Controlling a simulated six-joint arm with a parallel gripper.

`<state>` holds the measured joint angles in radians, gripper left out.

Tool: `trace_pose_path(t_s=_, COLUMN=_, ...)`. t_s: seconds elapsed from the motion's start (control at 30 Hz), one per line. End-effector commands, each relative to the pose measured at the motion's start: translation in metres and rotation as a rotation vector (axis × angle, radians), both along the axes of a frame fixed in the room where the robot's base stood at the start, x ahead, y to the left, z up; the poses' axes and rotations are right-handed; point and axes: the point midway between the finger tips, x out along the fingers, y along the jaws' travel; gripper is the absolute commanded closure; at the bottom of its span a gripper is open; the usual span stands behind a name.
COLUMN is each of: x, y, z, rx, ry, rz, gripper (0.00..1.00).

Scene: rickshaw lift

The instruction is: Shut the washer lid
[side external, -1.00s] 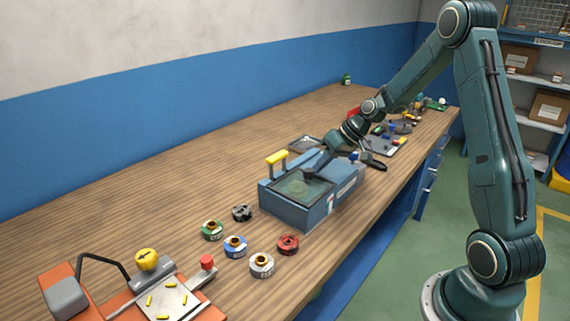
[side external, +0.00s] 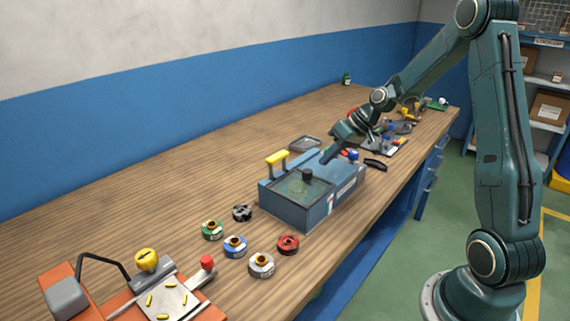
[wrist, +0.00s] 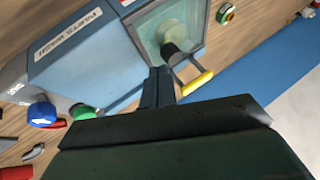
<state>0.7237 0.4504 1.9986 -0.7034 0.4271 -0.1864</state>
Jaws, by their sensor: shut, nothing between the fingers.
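The parts washer (side external: 312,209) is a blue-grey box on the bench. Its glass lid (side external: 288,190) lies flat over the tub, with a dark knob (side external: 307,175) standing on it. In the wrist view the lid (wrist: 150,27) is at the top, with the knob (wrist: 178,52) near the fingers. A yellow handle (side external: 277,158) on metal posts stands at the washer's far side; it also shows in the wrist view (wrist: 197,83). My gripper (side external: 326,160) is shut and empty, above the washer's rear body, beyond the knob and apart from it. Its fingertips (wrist: 157,72) point toward the washer.
Blue and green knobs (wrist: 42,113) sit on the washer's rear. Several coloured spools (side external: 235,246) lie in front of it. An orange fixture (side external: 90,300) is at the near left; a grey tray (side external: 305,144) lies behind the washer. The bench at left is clear.

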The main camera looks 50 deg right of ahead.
Motion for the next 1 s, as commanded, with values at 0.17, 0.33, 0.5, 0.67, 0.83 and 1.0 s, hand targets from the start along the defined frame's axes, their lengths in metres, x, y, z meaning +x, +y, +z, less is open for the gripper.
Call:
trace_pose_path(t_s=0.17, x=-0.013, y=-0.013, z=0.023, rx=-0.005, ry=-0.004, rz=-0.008, gripper=1.0)
trace_pose_path(t_s=0.33, x=-0.023, y=-0.021, z=0.039, rx=-0.007, ry=-0.004, rz=-0.009, gripper=1.0)
trace_pose_path(t_s=0.5, x=-0.028, y=-0.025, z=0.047, rx=-0.007, ry=-0.003, rz=-0.011, gripper=1.0)
trace_pose_path(t_s=0.67, x=-0.029, y=-0.026, z=0.049, rx=-0.007, ry=-0.002, rz=-0.009, gripper=1.0)
trace_pose_path(t_s=0.83, x=-0.03, y=-0.021, z=0.052, rx=-0.016, ry=0.001, rz=-0.006, gripper=1.0)
trace_pose_path(t_s=1.0, x=-0.033, y=-0.004, z=0.063, rx=-0.052, ry=0.015, rz=0.012, gripper=1.0)
